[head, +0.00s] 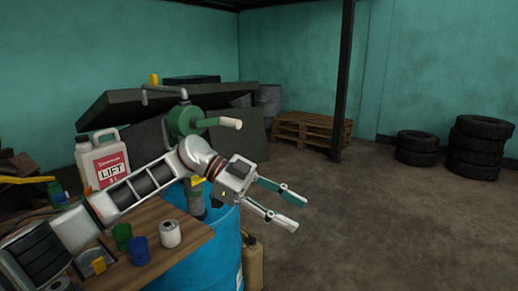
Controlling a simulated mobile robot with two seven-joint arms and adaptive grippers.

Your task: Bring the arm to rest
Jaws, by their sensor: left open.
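My left arm comes in from the lower left and reaches across the wooden table (165,208). My left gripper (298,212) is at its end, to the right of the blue barrel's top. Its two fingers are spread apart, with nothing between them. It points right, over the floor. My right gripper is not in view.
On the table are a white LIFT jug (104,160), a green cup (122,237), a blue cup (139,250) and a white can (170,233). A green hand pump (188,120) rises behind my wrist above the blue barrel (215,262). Tyres (476,146) and pallets (310,131) stand farther back. The right floor is clear.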

